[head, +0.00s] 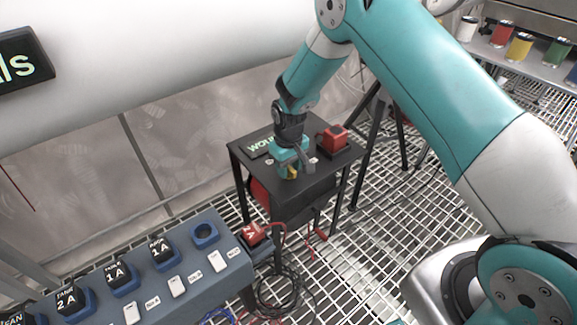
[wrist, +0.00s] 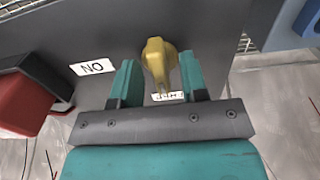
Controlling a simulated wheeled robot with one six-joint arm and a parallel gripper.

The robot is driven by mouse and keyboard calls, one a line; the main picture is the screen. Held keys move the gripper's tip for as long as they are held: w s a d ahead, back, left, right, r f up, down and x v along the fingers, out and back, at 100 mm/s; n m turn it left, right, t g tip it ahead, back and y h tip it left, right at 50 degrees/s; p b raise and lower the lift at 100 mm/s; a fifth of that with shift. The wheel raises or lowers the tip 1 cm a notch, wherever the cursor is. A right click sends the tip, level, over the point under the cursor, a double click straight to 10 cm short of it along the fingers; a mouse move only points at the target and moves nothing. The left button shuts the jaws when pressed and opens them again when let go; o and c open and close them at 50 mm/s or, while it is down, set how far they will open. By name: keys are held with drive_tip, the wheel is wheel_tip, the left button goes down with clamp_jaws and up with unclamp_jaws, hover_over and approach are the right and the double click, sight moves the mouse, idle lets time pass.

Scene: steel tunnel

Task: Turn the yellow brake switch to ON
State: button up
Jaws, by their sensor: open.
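The yellow brake switch (wrist: 155,58) sits on the dark top of a small stand. In the wrist view its narrow end points down toward a white label (wrist: 167,96), partly hidden and probably OFF. The white ON label (wrist: 93,67) lies to its left, upside down in this view. My gripper (wrist: 159,72) is open, with one teal finger on each side of the switch; I cannot tell whether either touches it. In the head view my gripper (head: 288,168) is over the stand's front part, and a bit of the yellow switch (head: 292,172) shows below it.
A red block on a black base (head: 333,138) stands on the stand (head: 262,133), close to my gripper; its red part (wrist: 22,105) shows left in the wrist view. A grey-blue panel (head: 200,262) with labelled blocks is front left. Cables lie on the grating.

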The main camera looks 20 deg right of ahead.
clamp_jaws()
drive_tip(key=shift+m, duration=0.4)
drive_tip(key=m+p, duration=0.1)
drive_tip(key=m, duration=0.2)
drive_tip(key=shift+r, duration=0.1)
drive_tip(key=m+p, duration=0.1)
drive_tip(key=m, duration=0.4)
drive_tip(key=shift+p, duration=0.3)
drive_tip(key=m, duration=0.4)
drive_tip(key=shift+m+p, duration=0.35)
drive_tip(key=shift+m, duration=0.05)
drive_tip(key=m, duration=0.4)
drive_tip(key=shift+m, duration=0.3)
